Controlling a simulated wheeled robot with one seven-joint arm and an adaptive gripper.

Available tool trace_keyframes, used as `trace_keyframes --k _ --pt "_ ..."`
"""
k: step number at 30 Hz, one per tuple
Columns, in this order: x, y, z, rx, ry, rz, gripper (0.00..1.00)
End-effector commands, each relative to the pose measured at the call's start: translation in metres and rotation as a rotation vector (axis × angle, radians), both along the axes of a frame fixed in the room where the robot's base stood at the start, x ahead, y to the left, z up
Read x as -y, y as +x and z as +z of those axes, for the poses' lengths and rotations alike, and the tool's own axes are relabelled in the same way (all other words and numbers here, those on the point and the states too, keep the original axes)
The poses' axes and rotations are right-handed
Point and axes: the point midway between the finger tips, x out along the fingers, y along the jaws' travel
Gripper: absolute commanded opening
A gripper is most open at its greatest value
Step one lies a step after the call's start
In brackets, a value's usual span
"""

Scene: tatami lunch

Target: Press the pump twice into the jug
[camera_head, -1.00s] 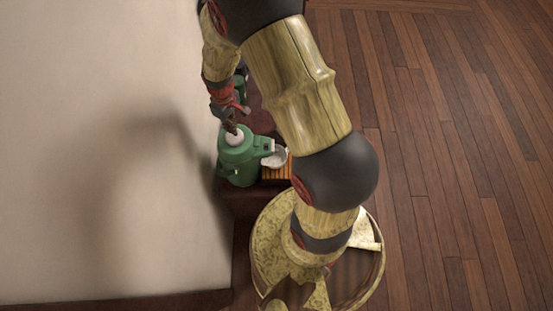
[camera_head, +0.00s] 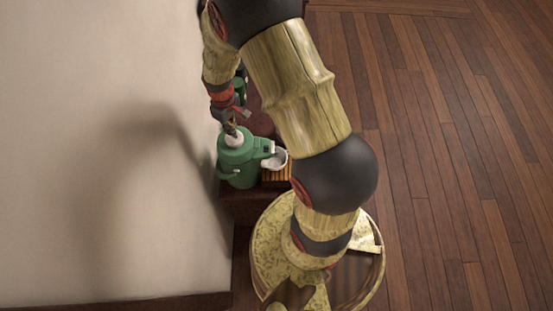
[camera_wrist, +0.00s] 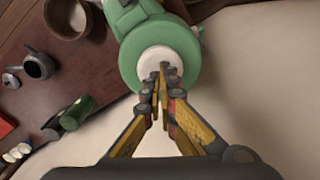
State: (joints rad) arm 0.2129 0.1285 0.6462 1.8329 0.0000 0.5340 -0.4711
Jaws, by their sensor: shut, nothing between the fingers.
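The green pump pot (camera_head: 238,163) stands upright on a dark wooden surface close to the wall. It has a round white pump top (camera_head: 235,140), also seen in the wrist view (camera_wrist: 150,58). My gripper (camera_head: 231,130) points down at the white top, with its fingers shut and empty. In the wrist view the fingertips (camera_wrist: 159,73) overlap the white top; whether they touch or press it is hard to tell. The pale jug (camera_head: 275,160) sits under the pot's spout on a slatted wooden stand.
In the wrist view a dark teapot (camera_wrist: 38,66), a small cup (camera_wrist: 11,80) and a green cylindrical thing (camera_wrist: 76,113) stand on the dark wooden surface (camera_wrist: 95,70). The pale wall (camera_head: 110,150) is close to the pot's left. Open plank floor (camera_head: 460,180) lies right.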

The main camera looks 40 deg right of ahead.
Motion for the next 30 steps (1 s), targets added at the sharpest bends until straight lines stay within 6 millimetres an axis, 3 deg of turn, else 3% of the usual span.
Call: trace_keyframes --k 14,30 --pt "0.000 0.000 0.000 0.000 0.000 0.000 0.00" --pt "0.000 0.000 -0.016 0.000 0.000 0.000 0.00"
